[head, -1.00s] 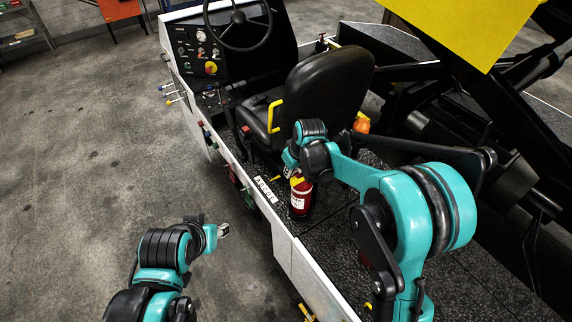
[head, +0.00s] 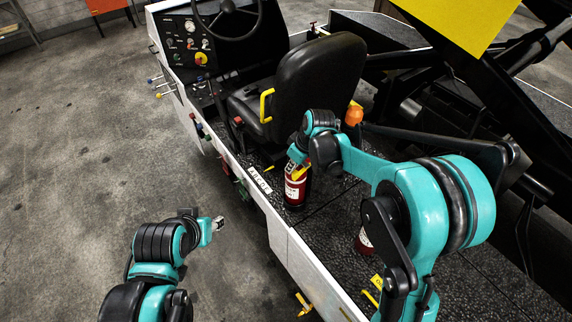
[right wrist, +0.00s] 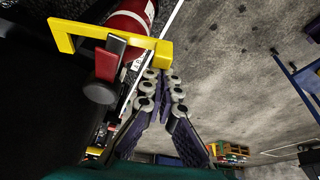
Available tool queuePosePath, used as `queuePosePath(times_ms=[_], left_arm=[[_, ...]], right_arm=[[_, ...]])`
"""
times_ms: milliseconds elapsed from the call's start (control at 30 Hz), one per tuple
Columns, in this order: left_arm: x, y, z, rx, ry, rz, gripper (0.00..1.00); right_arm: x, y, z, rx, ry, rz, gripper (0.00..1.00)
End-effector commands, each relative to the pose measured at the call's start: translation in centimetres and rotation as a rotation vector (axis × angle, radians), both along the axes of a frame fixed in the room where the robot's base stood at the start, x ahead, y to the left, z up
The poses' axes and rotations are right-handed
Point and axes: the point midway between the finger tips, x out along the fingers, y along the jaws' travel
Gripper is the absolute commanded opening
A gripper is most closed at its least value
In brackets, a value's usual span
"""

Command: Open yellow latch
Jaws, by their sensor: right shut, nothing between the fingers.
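A red fire extinguisher (head: 295,190) stands upright on the black deck behind the seat. A yellow latch bar (right wrist: 88,30) lies across it in the right wrist view, with a red and black lever (right wrist: 108,72) beside the bar. In the head view, the yellow latch (head: 297,174) shows only in part at the extinguisher's top. My right gripper (head: 291,166) is there, shut and empty. In the right wrist view its fingertips (right wrist: 163,74) are close to the bar's end block; contact cannot be told. My left gripper (head: 218,224) hangs over the floor, too small to read.
The black seat (head: 320,85) with a yellow armrest stands just beyond the extinguisher. An orange beacon (head: 354,115) is to its right. A second red cylinder (head: 364,240) stands partly behind my right arm. Open concrete floor (head: 80,150) lies left of the loader's white side.

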Motion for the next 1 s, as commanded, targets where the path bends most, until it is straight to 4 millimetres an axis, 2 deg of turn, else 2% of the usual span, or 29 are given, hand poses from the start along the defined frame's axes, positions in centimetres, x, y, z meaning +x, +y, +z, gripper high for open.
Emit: queuePosePath(times_ms=[300,633,1000], left_arm=[[0.0,0.0,-1.2,0.000,0.000,0.000,0.40],[0.0,0.0,-2.0,0.000,0.000,0.000,0.40],[0.0,0.0,-2.4,0.000,0.000,0.000,0.40]], right_arm=[[-1.7,-3.5,-0.1,0.001,0.001,0.292,0.00],[-2.4,-7.1,-0.1,0.001,0.001,0.583,0.00],[-2.3,-9.7,0.0,0.000,0.000,0.575,0.00]])
